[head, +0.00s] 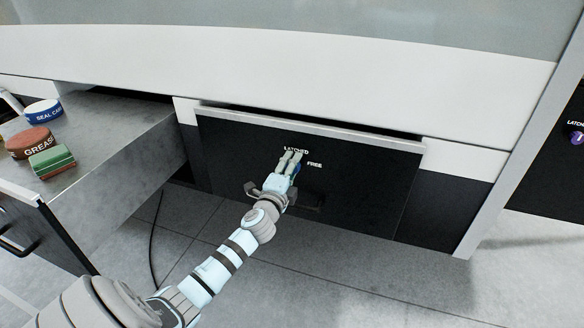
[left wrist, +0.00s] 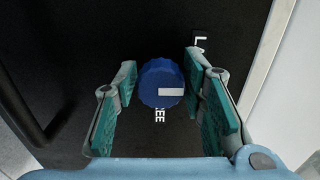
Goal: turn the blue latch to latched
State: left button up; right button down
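The blue latch (left wrist: 152,75) is a round ridged knob on the black drawer front (head: 235,160). In the left wrist view its white mark runs from near the middle to the right edge, the side of the partly hidden LATCHED label; FREE shows below it. My left gripper (head: 290,158) is at the knob, which is mostly hidden by the fingers in the head view. In the left wrist view the fingers (left wrist: 160,82) stand close on both sides of the knob and appear to touch it. My right gripper is not in view.
An open drawer (head: 130,130) at the left holds a blue-and-white tin (head: 43,112), a brown GREASE tin (head: 30,142) and a green block (head: 52,161). A dark handle (head: 312,203) sits below the latch. A purple knob (head: 577,137) shows at the far right.

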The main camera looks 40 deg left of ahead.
pick_arm(q)
jog(key=shift+o, duration=0.9)
jog(key=v, duration=1.2)
